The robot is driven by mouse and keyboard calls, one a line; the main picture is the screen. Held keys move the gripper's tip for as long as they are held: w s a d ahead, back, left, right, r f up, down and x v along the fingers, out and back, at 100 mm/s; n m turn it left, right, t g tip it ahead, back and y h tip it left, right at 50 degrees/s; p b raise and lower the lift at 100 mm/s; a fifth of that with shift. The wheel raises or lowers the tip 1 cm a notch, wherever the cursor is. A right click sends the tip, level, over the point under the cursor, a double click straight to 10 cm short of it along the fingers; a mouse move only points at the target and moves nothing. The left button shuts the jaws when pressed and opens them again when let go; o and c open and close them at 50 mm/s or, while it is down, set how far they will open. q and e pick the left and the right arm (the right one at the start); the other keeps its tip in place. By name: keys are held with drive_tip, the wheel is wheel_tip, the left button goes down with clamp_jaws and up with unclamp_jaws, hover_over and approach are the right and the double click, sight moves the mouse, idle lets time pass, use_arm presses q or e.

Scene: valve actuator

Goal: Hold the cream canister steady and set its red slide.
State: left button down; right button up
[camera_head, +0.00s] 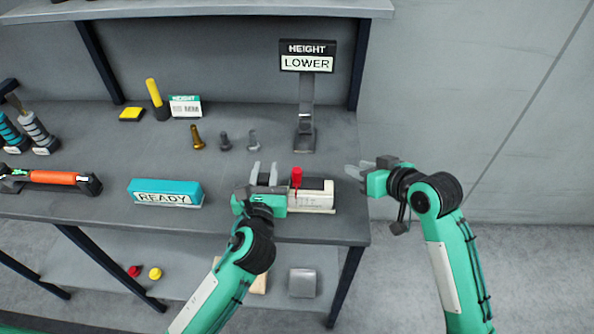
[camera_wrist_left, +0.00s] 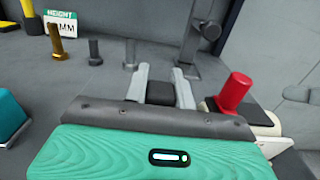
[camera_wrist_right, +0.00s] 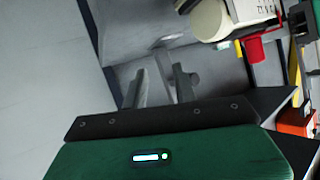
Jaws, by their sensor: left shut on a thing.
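The cream canister (camera_head: 318,201) lies on its side near the bench's front right edge, with a black strip on top. Its red slide (camera_head: 296,177) stands up near the left of the cream part. It also shows in the left wrist view (camera_wrist_left: 235,92) and the right wrist view (camera_wrist_right: 254,48). My left gripper (camera_head: 264,172) is at the canister's left end, shut on a dark block-like part (camera_wrist_left: 160,92) between its fingers. My right gripper (camera_head: 352,172) is open and empty, to the right of the canister and apart from it, fingers pointing left.
A sign (camera_head: 307,62) reading HEIGHT LOWER stands behind the canister. Several bolts (camera_head: 225,141) stand behind my left gripper. A teal READY block (camera_head: 166,192) and an orange-handled tool (camera_head: 50,177) lie at left. A shelf (camera_head: 200,10) overhangs the bench's back.

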sight(300, 174)
drive_tip(key=s+a+r+n+y, duration=0.2)
drive_tip(key=s+a+r+n, duration=0.3)
drive_tip(key=s, duration=0.5)
drive_tip(key=shift+m, duration=0.6)
drive_tip(key=x, duration=0.4)
drive_tip(key=a+x, duration=0.1)
drive_tip(key=x, duration=0.3)
drive_tip(key=s+x, duration=0.1)
drive_tip(key=x, duration=0.3)
drive_tip(key=shift+w+a+r, duration=0.1)
drive_tip(key=shift+a+r, duration=0.1)
drive_tip(key=shift+a, duration=0.15)
drive_tip(key=shift+c, duration=0.2)
drive_tip(key=shift+d, duration=0.1)
clamp_jaws()
